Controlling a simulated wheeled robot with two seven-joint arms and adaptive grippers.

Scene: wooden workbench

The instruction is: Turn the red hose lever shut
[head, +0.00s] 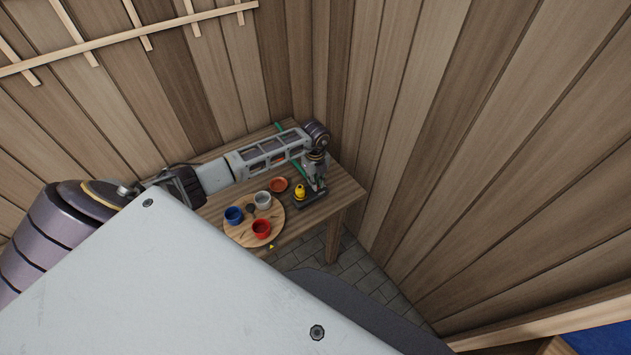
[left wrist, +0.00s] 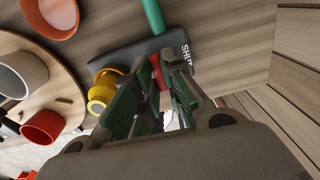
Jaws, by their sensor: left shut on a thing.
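The red lever (left wrist: 157,72) lies between the fingertips of my left gripper (left wrist: 158,84) in the left wrist view. The gripper is shut on it, and its fingers hide part of the lever. A yellow fitting (left wrist: 102,92) sits beside the fingers on a dark plate (left wrist: 122,54), whose white lettering is partly covered. A green hose (left wrist: 152,15) runs to the plate. In the head view my left gripper (head: 316,185) reaches down at the plate (head: 310,202), to the right of the yellow fitting (head: 299,191). My right gripper is not in view.
A round wooden board (head: 278,224) on the workbench (head: 345,188) bears a blue cup (head: 234,214), a grey cup (head: 262,197) and a red cup (head: 261,229). A terracotta dish (head: 278,185) lies near the fitting. Bare bench top lies right of the plate. Plank walls stand close behind.

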